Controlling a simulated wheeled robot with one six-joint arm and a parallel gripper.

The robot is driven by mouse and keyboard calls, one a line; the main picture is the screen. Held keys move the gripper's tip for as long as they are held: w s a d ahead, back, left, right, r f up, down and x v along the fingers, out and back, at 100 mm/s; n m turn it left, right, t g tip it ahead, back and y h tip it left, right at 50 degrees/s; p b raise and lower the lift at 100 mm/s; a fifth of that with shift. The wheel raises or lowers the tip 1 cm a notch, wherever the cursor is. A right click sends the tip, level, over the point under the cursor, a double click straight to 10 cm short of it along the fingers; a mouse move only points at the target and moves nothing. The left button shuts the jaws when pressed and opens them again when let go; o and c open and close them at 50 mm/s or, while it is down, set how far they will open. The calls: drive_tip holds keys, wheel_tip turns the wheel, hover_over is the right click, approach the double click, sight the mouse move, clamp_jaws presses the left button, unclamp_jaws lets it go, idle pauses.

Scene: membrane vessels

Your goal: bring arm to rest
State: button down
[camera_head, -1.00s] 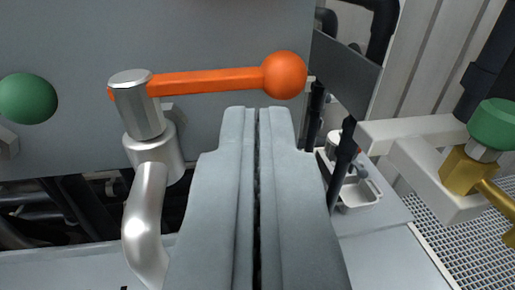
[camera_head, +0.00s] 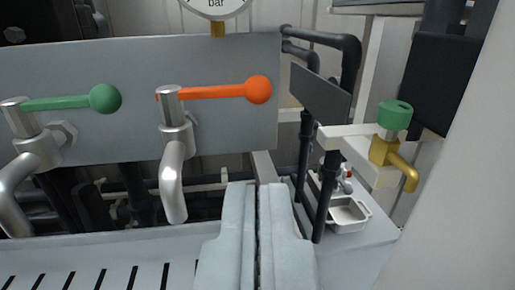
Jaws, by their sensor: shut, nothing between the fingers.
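My gripper (camera_head: 257,188) reaches up from the bottom middle of the view. Its two grey fingers are pressed together with nothing between them. It is apart from the valves. An orange-handled valve (camera_head: 213,92) with a ball end sits on the grey panel, above and left of the fingertips. Its handle lies level, pointing right, and a bent metal spout (camera_head: 174,180) hangs below it. A green-handled valve (camera_head: 62,104) with a ball end is farther left on the same panel, its handle also pointing right.
A gauge marked "bar" (camera_head: 216,8) is at the top. At right are a brass tap with a green knob (camera_head: 393,118), a white tray (camera_head: 350,214), black pipes (camera_head: 325,190) and a dark plate (camera_head: 319,92). A slotted grey ledge (camera_head: 105,255) runs along the lower left.

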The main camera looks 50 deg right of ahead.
drive_tip(key=s+a+f+n+t+y, duration=0.2)
drive_tip(key=s+a+f+n+y, duration=0.2)
drive_tip(key=s+a+f, duration=0.8)
drive_tip(key=s+a+f+n+t+y, duration=0.3)
drive_tip(key=s+a+f+n+y, duration=0.2)
drive_tip(key=s+a+f+y, duration=0.4)
drive_tip(key=s+a+f, duration=0.4)
drive_tip(key=a+f, duration=0.3)
drive_tip(key=a, duration=0.1)
drive_tip(key=shift+a+f, duration=0.2)
drive_tip(key=shift+f, duration=0.05)
